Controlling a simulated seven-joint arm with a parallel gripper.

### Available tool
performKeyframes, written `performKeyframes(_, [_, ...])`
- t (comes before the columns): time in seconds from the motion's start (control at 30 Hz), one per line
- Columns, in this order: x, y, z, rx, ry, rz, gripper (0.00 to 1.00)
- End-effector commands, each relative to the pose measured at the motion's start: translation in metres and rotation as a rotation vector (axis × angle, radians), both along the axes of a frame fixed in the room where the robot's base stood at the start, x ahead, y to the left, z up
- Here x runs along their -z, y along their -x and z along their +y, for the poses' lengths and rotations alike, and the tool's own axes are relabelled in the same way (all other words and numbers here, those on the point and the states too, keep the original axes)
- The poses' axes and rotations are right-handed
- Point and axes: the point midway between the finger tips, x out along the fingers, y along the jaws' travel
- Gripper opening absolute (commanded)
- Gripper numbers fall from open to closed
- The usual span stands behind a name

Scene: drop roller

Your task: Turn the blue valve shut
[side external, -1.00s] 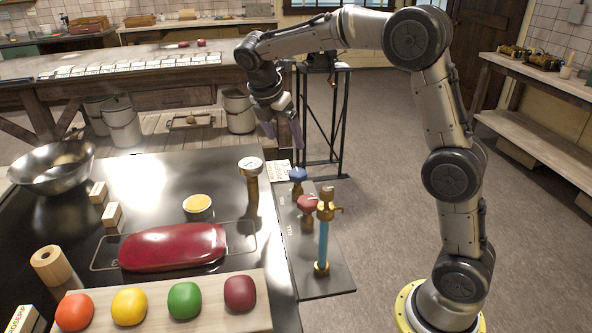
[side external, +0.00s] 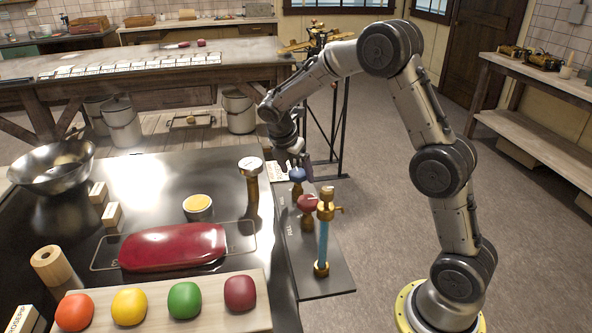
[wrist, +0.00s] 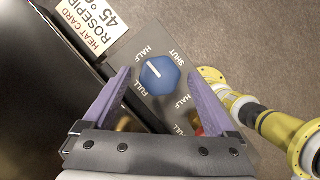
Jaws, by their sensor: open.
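The blue valve (side external: 297,174) is a hexagonal knob on the grey valve plate (side external: 322,270) at the table's right edge. In the wrist view the blue valve (wrist: 160,74) has a white pointer line directed toward the upper left, near the upper HALF mark. SHUT is printed at its upper right and FULL at its lower left. My gripper (side external: 296,168) is low at the blue valve in the side view. In the wrist view my gripper (wrist: 159,77) is open, with one purple finger on either side of the knob, apart from it.
A red valve (side external: 307,203) and a brass-topped blue tube (side external: 323,235) stand nearer on the plate. A heat card (wrist: 92,25) lies beside the blue valve.

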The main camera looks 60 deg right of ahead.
Motion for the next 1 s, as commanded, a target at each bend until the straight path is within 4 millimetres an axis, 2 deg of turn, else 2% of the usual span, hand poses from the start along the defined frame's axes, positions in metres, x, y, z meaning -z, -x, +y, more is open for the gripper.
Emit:
performKeyframes(0.23, [0.0005,0.0001,-0.0003,0.000,0.000,0.001,0.90])
performKeyframes(0.7, [0.0001,0.0002,-0.0001,0.000,0.000,0.001,0.06])
performKeyframes(1.0, [-0.0003,-0.0004,-0.0001,0.040,0.000,0.001,0.06])
